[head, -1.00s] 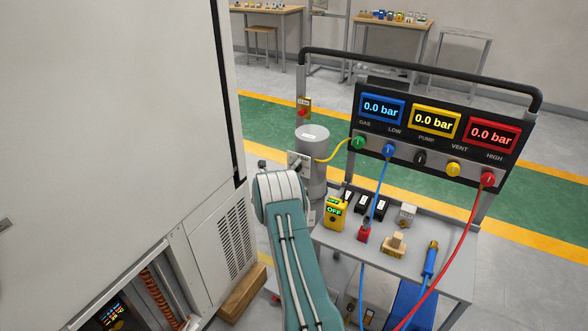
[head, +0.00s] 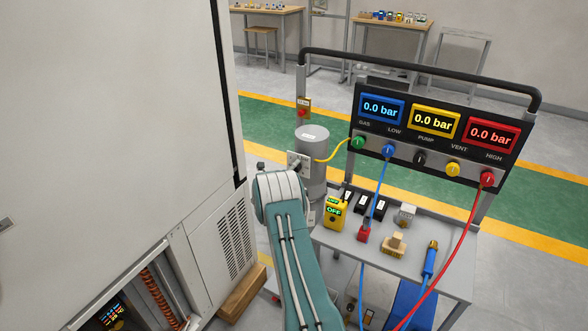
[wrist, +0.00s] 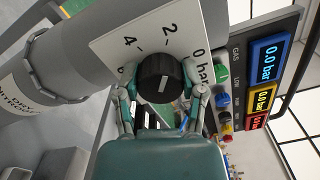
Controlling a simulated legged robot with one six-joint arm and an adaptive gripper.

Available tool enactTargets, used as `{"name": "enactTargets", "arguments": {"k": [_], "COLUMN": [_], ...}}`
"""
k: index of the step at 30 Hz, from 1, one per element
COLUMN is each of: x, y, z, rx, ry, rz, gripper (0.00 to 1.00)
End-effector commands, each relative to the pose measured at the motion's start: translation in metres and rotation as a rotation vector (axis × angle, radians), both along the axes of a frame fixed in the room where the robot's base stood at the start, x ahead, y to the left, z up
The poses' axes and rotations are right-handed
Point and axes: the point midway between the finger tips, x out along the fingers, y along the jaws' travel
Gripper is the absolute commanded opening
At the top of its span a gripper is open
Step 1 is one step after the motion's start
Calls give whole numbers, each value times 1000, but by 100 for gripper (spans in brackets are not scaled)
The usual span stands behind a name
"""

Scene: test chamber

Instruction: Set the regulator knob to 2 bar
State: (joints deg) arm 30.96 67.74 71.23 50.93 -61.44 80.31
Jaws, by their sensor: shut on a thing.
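The black regulator knob (wrist: 161,77) sits on a white dial plate (wrist: 112,47) in the wrist view. The plate reads 0 bar, 2, 4 and a partly hidden 6. The white line on the knob's face stands nearly upright in the picture, roughly in line with the 2 mark above it. My gripper (wrist: 160,98) is shut on the knob, one finger on each side. In the head view the plate (head: 305,161) shows beside the grey cylinder (head: 312,175); my arm hides the knob and gripper there.
The panel's blue display (head: 382,108), yellow display (head: 433,121) and red display (head: 493,134) each read 0.0 bar. Hoses hang from its ports. The cart top (head: 395,262) carries small boxes and a blue-handled tool. A large white cabinet (head: 110,110) stands close at left.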

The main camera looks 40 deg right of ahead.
Motion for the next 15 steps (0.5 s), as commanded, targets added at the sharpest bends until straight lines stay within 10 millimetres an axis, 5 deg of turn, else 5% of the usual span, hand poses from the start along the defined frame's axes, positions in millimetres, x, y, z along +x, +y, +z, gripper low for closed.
{"name": "enactTargets", "arguments": {"k": [2, 3, 5, 15], "x": [1, 1, 1, 0], "y": [2, 2, 2, 1], "z": [-4, -4, -4, -2], "rx": [7, 7, 7, 4], "ry": [5, 5, 5, 1], "rz": [5, 5, 5, 3], "gripper": [5, 61, 87, 87]}}
